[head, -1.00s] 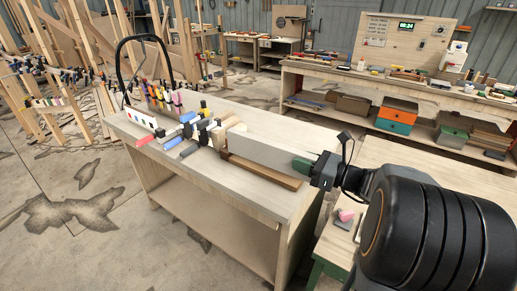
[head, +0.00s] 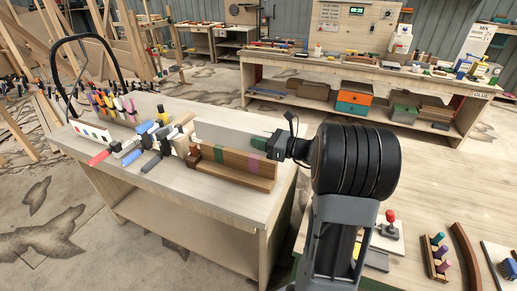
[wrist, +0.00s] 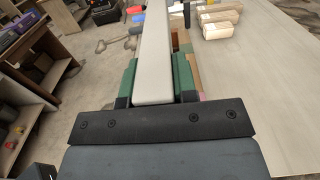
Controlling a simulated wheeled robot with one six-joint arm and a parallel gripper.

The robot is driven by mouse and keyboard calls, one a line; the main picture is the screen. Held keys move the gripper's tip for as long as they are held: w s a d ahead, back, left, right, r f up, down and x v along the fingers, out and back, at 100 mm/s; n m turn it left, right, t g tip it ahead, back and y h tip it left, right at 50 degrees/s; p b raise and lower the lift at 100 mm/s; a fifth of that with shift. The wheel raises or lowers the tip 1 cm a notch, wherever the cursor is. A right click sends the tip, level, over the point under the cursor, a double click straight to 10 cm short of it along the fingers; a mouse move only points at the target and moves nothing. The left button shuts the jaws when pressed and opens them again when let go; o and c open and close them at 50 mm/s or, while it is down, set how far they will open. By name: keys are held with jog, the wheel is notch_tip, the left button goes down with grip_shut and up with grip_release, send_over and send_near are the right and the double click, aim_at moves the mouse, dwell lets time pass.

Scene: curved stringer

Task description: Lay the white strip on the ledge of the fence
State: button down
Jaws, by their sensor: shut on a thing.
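The white strip (head: 225,134) is a long, pale, flat board. My gripper (head: 262,143) is shut on its right end; in the wrist view the green fingers (wrist: 156,80) press on both sides of the strip (wrist: 153,45), which runs away from me. The fence (head: 236,162) is a brown upright board with a green and a purple band, on the left bench, with a low ledge along its front foot. The strip runs about parallel to the fence, at its top edge and seemingly behind it. The strip's lower edge is hidden, so I cannot tell whether they touch.
Several clamps (head: 150,143) and wooden blocks lie left of the fence on the pale bench (head: 205,190). A marker rack and black arch stand further left. The bench front is clear. A second worktop at right holds a peg block (head: 436,259) and a curved brown piece (head: 465,250).

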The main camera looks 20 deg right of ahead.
jog(key=f, duration=0.1)
jog(key=w+f, duration=0.1)
jog(key=f, duration=0.3)
jog(key=shift+w+d+f, duration=0.1)
jog(key=shift+w+d, duration=0.1)
jog(key=shift+w, duration=0.15)
jog(key=shift+f, duration=0.15)
jog(key=shift+f+b, duration=0.35)
jog(key=shift+f, duration=0.15)
jog(key=c, duration=0.9)
grip_release()
jog(key=shift+f, duration=0.1)
